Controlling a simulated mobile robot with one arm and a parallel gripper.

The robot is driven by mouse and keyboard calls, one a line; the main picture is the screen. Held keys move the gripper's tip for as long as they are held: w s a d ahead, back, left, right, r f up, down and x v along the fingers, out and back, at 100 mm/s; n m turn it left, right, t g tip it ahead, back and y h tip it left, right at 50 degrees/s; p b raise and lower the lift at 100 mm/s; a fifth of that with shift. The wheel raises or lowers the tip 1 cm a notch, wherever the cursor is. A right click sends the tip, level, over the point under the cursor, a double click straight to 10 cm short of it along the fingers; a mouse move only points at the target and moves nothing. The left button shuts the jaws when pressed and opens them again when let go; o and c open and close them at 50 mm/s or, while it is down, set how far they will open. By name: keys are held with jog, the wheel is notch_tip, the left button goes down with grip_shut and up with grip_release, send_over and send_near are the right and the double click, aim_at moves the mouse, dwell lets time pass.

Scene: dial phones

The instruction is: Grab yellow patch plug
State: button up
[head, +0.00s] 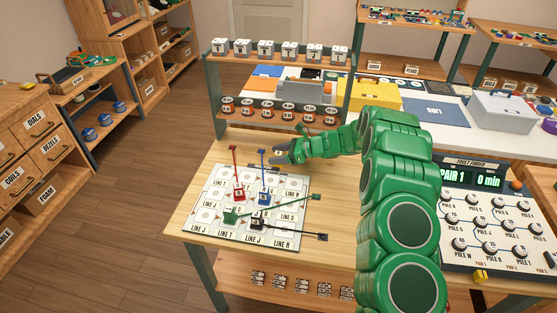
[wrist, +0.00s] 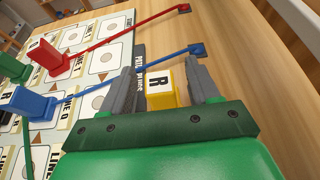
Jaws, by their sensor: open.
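The yellow patch plug (wrist: 160,99), a block with an R label, sits between the two grey fingers of my gripper (wrist: 160,85) in the wrist view. The fingers stand open on either side of it; I cannot tell whether they touch it. In the head view my gripper (head: 287,153) is low over the table, just behind the line board (head: 190,213). I cannot make out the yellow plug there; my gripper seems to hide it.
Red (head: 239,196), blue (head: 264,199), green (head: 230,215) and black (head: 258,222) plugs with rod-like cords stand on the board. The blue cord (wrist: 140,73) passes close to my fingers. A rack (head: 278,125) stands behind. The fault finder panel (head: 485,220) is at right.

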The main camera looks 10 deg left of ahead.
jog(key=shift+x, duration=0.85)
jog(key=shift+d, duration=0.1)
jog(key=c, duration=1.1)
jog(key=shift+o, duration=0.2)
